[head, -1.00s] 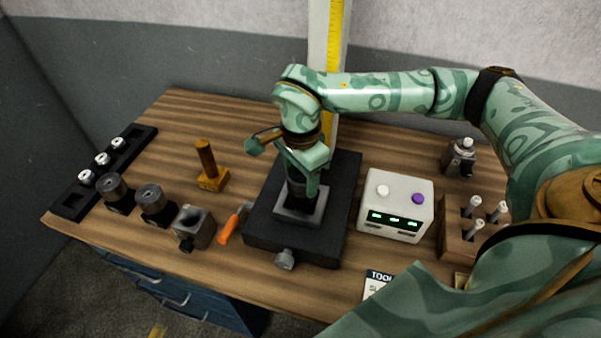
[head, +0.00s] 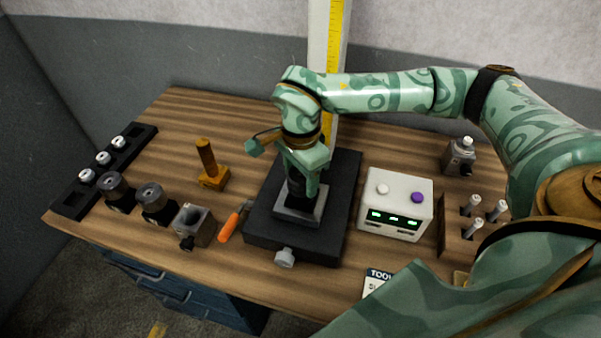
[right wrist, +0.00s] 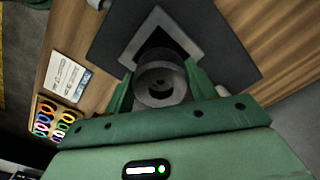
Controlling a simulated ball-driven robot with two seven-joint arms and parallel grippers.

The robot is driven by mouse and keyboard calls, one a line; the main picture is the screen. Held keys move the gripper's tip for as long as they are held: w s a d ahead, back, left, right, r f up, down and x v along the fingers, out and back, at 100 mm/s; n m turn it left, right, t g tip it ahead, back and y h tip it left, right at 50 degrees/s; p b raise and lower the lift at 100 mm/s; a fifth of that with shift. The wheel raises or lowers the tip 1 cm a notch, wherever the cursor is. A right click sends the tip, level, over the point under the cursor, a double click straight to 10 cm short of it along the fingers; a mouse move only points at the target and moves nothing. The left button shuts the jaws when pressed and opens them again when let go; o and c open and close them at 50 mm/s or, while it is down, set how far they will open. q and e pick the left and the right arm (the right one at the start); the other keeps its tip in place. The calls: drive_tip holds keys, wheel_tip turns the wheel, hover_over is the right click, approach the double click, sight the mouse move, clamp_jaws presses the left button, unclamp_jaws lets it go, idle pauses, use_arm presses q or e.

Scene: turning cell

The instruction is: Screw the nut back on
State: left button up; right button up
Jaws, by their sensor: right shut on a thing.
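My right gripper (head: 301,178) points down over the dark fixture block (head: 340,205) at the middle of the bench. In the right wrist view its fingers are shut on a round grey nut (right wrist: 160,82) with a dark bore in its face. The nut sits over the square grey seat (head: 291,217) of the block, above a dark cylindrical body (head: 297,196). The fingers hide most of the nut in the head view. I cannot tell how far it is threaded on. My left gripper is not in view.
Left of the block lie an orange-handled tool (head: 229,228), a grey square holder (head: 196,223), two dark round holders (head: 154,202) and a black tray (head: 72,206) with white-topped pieces. A brass stand (head: 212,178) is behind them. A white control box (head: 395,205) and wooden rack (head: 455,240) stand right.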

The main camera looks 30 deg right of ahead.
drive_tip(key=shift+f, duration=0.35)
drive_tip(key=o, duration=1.1)
wheel_tip(320, 180, up, 16)
drive_tip(key=shift+r+p, duration=0.15)
drive_tip(key=shift+p, duration=0.6)
